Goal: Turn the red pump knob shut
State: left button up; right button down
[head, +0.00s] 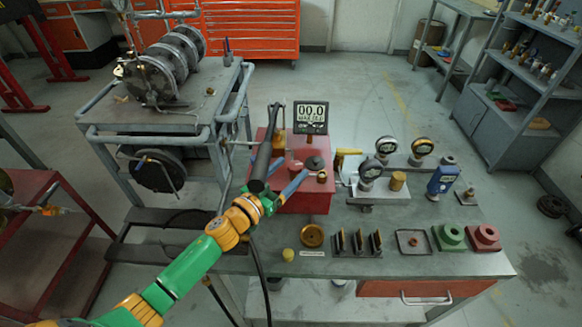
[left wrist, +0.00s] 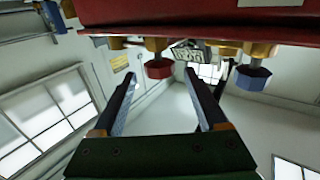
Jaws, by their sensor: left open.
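The red pump knob (left wrist: 158,68) shows in the left wrist view under the edge of the red pump body (left wrist: 200,14), on a brass fitting. In the head view the red pump box (head: 318,199) stands on the bench, and I cannot make the knob out. My left gripper (head: 281,178) is at the near left side of the box. In the left wrist view its open fingers (left wrist: 160,76) show with the red knob between their tips in the picture. I cannot tell whether they touch it. My right gripper is not in view.
A blue knob (left wrist: 252,77) sits right of the red one in the left wrist view. A digital display (head: 310,116) stands behind the pump. Gauges (head: 370,170) and small parts fill the bench's right side. A grey cart (head: 150,118) stands at left.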

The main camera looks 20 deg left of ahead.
pick_arm(q)
jog(key=shift+w+d+f, duration=0.15)
jog(key=shift+w+d, duration=0.1)
jog(key=shift+w, duration=0.3)
jog(key=shift+w+f, duration=0.1)
jog(key=shift+w, duration=0.15)
jog(key=shift+s, duration=0.2)
jog(key=c, duration=0.4)
grip_shut()
jog(key=shift+a, duration=0.1)
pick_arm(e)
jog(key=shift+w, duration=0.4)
